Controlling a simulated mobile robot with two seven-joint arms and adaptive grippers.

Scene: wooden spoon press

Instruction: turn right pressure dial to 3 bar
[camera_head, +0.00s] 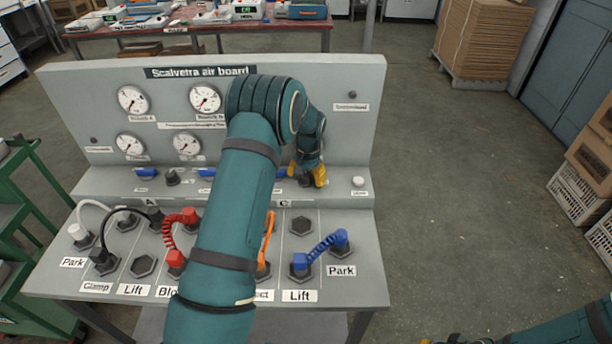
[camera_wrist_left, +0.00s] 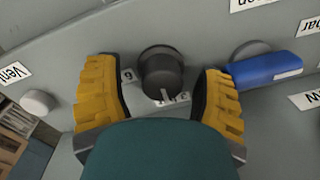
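The right pressure dial, a dark round knob (camera_wrist_left: 162,72), sits on the grey panel in the left wrist view. Its white pointer line points down in that view toward small printed numbers; a 3 seems to be among them, but they are partly hidden. My left gripper (camera_wrist_left: 158,78) is open, one yellow finger on each side of the knob, with gaps visible. In the head view my left gripper (camera_head: 312,176) is at the panel's lower right, and the arm hides much of the board. Only a yellow bit of my right gripper (camera_head: 430,342) shows at the bottom edge.
A blue lever (camera_wrist_left: 265,70) lies close beside one finger; a white button (camera_wrist_left: 38,102) is on the other side. Left gauges (camera_head: 133,99) are visible. Several hoses, such as a blue one (camera_head: 322,247), cross the sloped front. Open floor lies right.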

